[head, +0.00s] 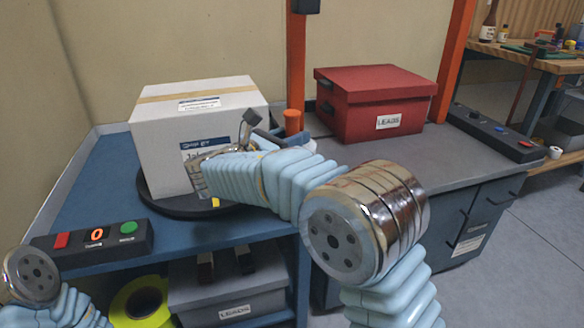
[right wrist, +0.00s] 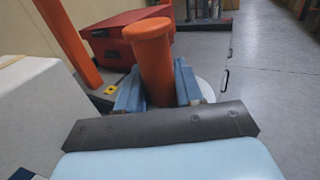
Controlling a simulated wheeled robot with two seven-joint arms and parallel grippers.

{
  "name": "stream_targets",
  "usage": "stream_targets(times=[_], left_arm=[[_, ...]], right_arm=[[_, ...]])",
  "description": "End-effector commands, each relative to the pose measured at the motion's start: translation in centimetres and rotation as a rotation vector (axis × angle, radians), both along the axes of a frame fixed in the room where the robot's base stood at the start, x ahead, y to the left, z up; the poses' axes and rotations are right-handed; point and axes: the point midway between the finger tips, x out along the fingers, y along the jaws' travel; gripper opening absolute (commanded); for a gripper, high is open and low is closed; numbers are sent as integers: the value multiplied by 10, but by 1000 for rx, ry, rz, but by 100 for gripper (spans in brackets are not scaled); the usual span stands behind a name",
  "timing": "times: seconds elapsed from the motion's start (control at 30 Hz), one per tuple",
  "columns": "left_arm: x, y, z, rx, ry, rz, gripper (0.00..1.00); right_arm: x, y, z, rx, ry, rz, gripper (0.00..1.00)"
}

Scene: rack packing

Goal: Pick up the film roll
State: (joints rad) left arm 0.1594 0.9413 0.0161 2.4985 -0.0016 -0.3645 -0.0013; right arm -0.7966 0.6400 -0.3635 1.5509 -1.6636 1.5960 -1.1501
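An orange upright cylinder (head: 292,122), which I take for the film roll's core or handle, stands just past my right gripper (head: 290,140). In the right wrist view the orange cylinder (right wrist: 150,60) stands between the two blue fingers of my right gripper (right wrist: 158,85), one on each side. No clear gap shows, but I cannot tell whether both fingers press on it. A pale round part (right wrist: 205,90) shows low behind the right finger; my gripper hides the lower part of the roll. My left arm shows at the lower left in the head view; its gripper is out of view.
A white carton (head: 205,140) stands on a dark turntable (head: 165,203) left of my right gripper. An orange post (head: 296,60) rises behind it. A red box (head: 375,105) stands on the grey counter. A button panel (head: 95,242) and a yellow-green roll (head: 140,300) are at left.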

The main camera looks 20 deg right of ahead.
Motion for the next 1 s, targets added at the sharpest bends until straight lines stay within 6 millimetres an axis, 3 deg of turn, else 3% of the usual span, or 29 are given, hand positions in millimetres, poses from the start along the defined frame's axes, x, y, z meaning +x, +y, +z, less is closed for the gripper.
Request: stream_targets(times=[0.03, 0.17, 1.0], left_arm=[[0, 0, 0, 0, 0, 0, 0], [0, 0, 0, 0, 0, 0, 0], [0, 0, 0, 0, 0, 0, 0]], right_arm=[[0, 0, 0, 0, 0, 0, 19], [0, 0, 0, 0, 0, 0, 0], [0, 0, -1, 0, 1, 0, 0]])
